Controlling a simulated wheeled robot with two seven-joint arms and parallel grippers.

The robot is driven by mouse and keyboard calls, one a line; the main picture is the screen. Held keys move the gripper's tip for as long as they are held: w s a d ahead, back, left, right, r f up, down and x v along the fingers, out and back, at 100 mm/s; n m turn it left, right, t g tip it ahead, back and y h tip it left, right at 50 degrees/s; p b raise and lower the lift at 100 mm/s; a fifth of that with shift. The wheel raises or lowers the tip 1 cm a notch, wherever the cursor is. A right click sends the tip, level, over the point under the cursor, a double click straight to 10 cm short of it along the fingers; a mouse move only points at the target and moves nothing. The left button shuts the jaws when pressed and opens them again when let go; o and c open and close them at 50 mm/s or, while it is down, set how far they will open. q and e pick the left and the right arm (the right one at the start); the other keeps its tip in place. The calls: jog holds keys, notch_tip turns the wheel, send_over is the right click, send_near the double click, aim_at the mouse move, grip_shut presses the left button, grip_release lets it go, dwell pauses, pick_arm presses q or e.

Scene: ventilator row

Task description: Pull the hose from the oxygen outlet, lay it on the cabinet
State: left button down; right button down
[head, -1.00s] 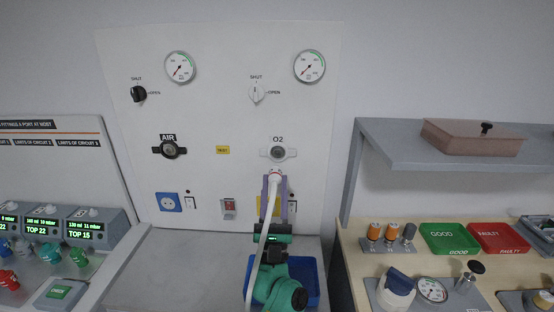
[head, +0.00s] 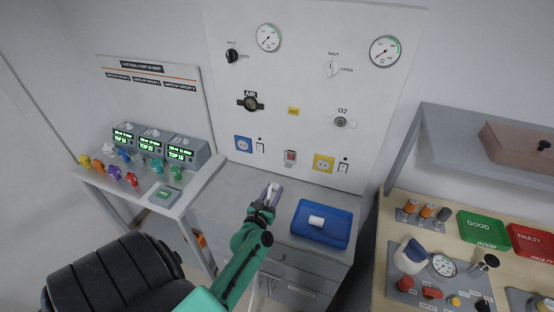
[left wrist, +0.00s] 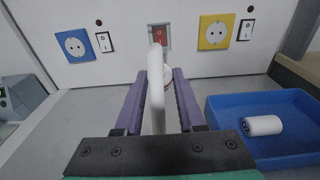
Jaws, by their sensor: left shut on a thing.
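The oxygen outlet (head: 341,123), under the O2 label on the white wall panel, has nothing plugged into it. My left gripper (head: 272,194) is over the grey cabinet top (head: 225,203), left of the blue tray. Its purple fingers are shut on the white hose (head: 271,190). In the left wrist view the hose (left wrist: 156,85) runs up between the fingers (left wrist: 155,100), with its pale end fitting beyond them. I cannot tell whether the hose end touches the cabinet top. My right gripper is not in view.
A blue tray (head: 341,239) holding a white cylinder (head: 316,221) stands on the cabinet to the right. A shelf frame (head: 402,150) and a bench with gauges lie further right. A console with displays (head: 163,150) is at the left. The cabinet top left of the gripper is clear.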

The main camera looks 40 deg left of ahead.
pick_arm(q)
jog(key=f+b, duration=0.6)
jog(key=shift+w+f, duration=0.2)
jog(key=shift+f, duration=0.1)
jog(key=shift+f+b, duration=0.35)
jog(key=shift+b, duration=0.05)
jog(key=shift+w, duration=0.1)
jog(key=shift+c, duration=2.2)
grip_release()
jog(key=f+b+v, duration=0.1)
jog(key=b+v, duration=0.1)
jog(key=v, duration=1.2)
notch_tip(320, 180, up, 9)
jog(key=p, duration=0.7)
jog(key=shift+s+p, duration=0.35)
